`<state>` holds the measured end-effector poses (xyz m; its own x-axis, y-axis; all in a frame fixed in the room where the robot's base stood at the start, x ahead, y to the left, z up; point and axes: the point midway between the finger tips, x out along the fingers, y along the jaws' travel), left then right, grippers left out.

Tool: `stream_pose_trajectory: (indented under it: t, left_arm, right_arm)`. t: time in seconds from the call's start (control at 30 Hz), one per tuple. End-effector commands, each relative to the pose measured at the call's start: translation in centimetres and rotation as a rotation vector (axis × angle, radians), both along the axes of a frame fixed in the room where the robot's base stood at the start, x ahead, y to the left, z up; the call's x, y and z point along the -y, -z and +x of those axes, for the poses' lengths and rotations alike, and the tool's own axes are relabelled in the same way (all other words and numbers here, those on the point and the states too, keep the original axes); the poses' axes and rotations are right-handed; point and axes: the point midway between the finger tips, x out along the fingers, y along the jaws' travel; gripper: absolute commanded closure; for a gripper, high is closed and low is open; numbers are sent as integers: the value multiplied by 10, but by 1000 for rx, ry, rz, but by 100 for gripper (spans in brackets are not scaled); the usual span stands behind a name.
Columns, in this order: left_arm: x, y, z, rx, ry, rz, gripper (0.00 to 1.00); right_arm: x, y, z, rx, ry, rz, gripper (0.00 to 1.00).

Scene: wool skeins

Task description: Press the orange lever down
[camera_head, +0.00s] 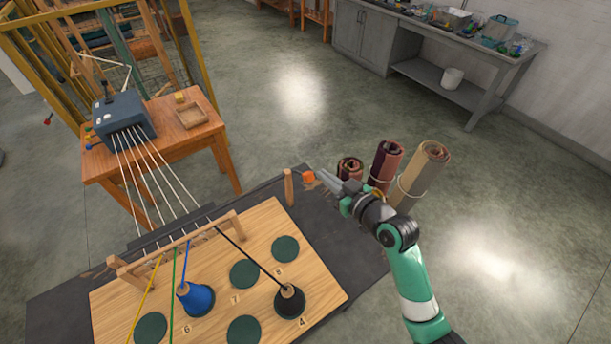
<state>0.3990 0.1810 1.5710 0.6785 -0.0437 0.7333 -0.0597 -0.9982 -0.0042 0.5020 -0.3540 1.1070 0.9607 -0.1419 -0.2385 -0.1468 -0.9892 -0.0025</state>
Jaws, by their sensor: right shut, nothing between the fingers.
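A small orange block (308,177), which looks like the end of the orange lever, shows at the right back part of the dark mat. Most of the lever's shaft cannot be made out. My right gripper (325,179) is shut and empty, with its fingertips just right of the orange block. Whether they touch it I cannot tell. My left gripper is not in view.
A wooden post (288,187) stands just left of the orange block. Several rolled rugs (424,166) stand behind my right gripper. A wooden board (255,225) with green discs, a blue cone (196,298) and a black cone (290,302) lies in front. Threads run to a grey-blue box (122,112) on a wooden table.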

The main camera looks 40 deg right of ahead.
Motion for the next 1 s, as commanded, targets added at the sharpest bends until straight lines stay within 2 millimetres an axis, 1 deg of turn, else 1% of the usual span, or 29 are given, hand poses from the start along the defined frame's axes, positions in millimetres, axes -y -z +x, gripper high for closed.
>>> stream_pose_trajectory:
  t: [0.03,0.37,0.47,0.53,0.67,1.0]
  left_arm:
    - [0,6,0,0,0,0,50]
    - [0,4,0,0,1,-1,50]
    - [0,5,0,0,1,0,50]
    - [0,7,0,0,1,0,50]
    - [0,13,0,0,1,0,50]
    - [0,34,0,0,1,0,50]
  right_arm:
    - [4,6,-1,1,7,-1,100]
    - [5,3,-1,3,10,-2,100]
    - [6,4,2,3,10,-2,100]
    - [6,6,7,3,10,-2,100]
    - [9,11,26,3,9,-3,100]
    - [20,30,96,2,9,-2,100]
